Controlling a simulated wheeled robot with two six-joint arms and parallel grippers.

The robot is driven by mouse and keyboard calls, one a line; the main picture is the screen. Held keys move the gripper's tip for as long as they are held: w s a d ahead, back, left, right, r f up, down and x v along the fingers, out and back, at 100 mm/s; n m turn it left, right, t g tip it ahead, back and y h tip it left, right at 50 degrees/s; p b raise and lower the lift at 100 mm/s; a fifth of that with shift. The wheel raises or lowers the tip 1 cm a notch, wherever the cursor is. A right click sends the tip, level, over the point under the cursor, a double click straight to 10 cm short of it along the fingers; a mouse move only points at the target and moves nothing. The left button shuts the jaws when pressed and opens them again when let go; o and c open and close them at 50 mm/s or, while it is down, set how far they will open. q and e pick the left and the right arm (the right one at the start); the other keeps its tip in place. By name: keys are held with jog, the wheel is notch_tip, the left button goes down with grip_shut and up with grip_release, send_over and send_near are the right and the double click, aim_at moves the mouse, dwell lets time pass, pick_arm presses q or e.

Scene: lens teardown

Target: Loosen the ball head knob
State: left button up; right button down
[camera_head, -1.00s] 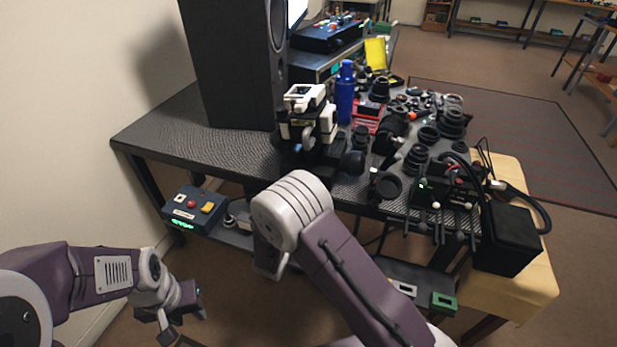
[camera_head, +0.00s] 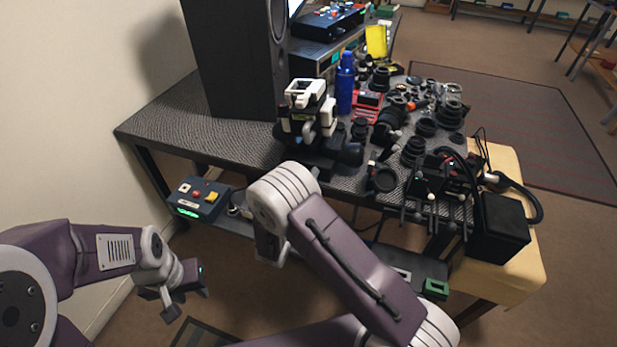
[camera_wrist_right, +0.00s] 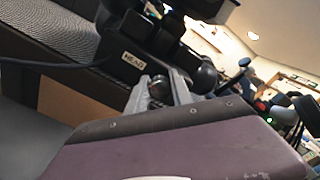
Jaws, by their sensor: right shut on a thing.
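In the right wrist view, a small round dark knob (camera_wrist_right: 158,88) sits beside a dark block with a white label reading HEAD (camera_wrist_right: 133,61). My right gripper (camera_wrist_right: 160,86) is shut on this knob, with one pale finger on each side of it. In the head view, a black-and-white device (camera_head: 312,120) stands at the table's near edge, just beyond my right arm's bend. That arm hides my right gripper and the knob there. My left gripper (camera_head: 184,294) hangs open and empty at lower left, below the table and well away from it.
The dark table (camera_head: 200,120) carries a tall speaker (camera_head: 230,60), a blue bottle (camera_head: 345,84) and crowded lenses to the right. A control box with buttons (camera_head: 198,199) sits low at the left. A black box (camera_head: 500,235) with cables stands at right. The table's left end is clear.

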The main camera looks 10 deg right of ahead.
jog(key=c, duration=1.1)
grip_release()
jog(key=p+v, duration=0.1)
jog(key=v, duration=0.8)
